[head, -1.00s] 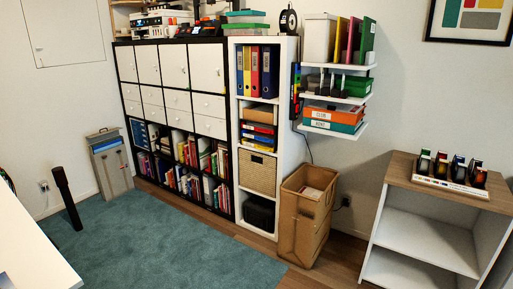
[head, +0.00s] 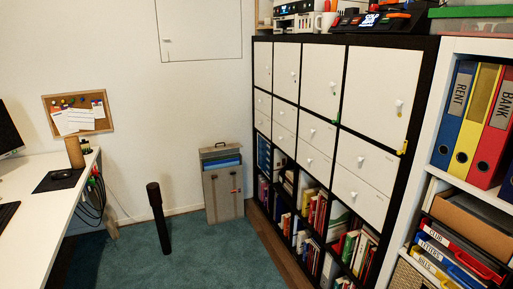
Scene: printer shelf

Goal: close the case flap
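A grey case (head: 224,192) stands upright on the carpet against the back wall, left of the black shelf unit. Its top appears open, with blue contents (head: 222,163) showing in the opening. A grey panel with a dark handle (head: 220,147) rises behind the contents; it looks like the raised flap. Small orange-red marks or latches show on the front of the case, too small to make out. Neither of my grippers is in view, and nothing is seen touching the case.
A black post (head: 158,218) stands on the teal carpet (head: 200,255) in front and left of the case. A white desk (head: 40,205) is at left with hanging cables. The black shelf unit (head: 345,125) lines the right. Open carpet lies before the case.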

